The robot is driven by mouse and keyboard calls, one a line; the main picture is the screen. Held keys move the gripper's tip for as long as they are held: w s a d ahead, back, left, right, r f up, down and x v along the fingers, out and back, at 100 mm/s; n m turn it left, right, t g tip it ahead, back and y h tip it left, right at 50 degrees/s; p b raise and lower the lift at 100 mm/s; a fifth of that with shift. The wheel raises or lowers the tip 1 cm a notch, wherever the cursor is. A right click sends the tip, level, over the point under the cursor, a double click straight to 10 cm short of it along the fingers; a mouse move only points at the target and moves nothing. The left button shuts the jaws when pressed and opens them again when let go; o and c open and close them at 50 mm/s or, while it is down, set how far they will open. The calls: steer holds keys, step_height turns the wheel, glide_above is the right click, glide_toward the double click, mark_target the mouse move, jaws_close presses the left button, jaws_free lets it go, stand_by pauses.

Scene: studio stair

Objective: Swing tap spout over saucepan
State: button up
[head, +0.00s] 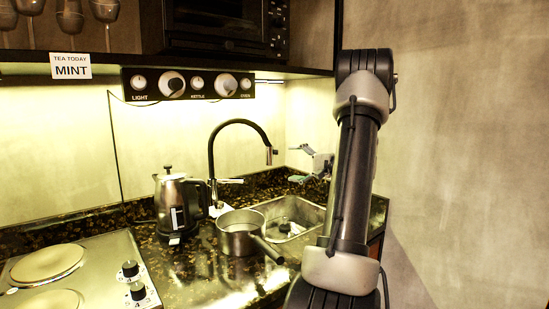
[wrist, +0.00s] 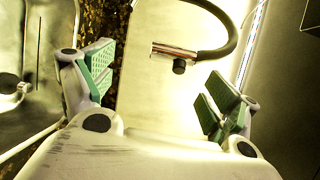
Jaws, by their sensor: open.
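The tap is a black gooseneck (head: 240,123) rising behind the counter, with a copper-and-chrome spout end (head: 269,156) hanging at its right, above the sink area. The steel saucepan (head: 239,231) stands in front of the tap, left of the sink, its handle pointing front right. In the head view the spout end is to the right of the pan. My gripper (head: 302,165) is open, just right of the spout end. In the wrist view the spout end (wrist: 174,51) appears between the green-padded fingers (wrist: 160,78), with visible gaps on both sides; contact is not seen.
A steel sink (head: 298,213) lies right of the saucepan. A kettle (head: 178,204) stands left of the tap. A hob (head: 72,275) is at the front left. A control panel (head: 188,84) and cabinet hang above; a wall is right of my arm.

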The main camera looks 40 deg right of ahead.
steer(key=shift+n+t+y, duration=0.3)
steer(key=shift+n, duration=0.3)
steer(key=x, duration=0.2)
steer(key=r+x, duration=0.1)
steer(key=x, duration=0.5)
steer(key=shift+w+r, duration=0.15)
steer(key=shift+r, duration=0.1)
steer(key=shift+c, duration=0.4)
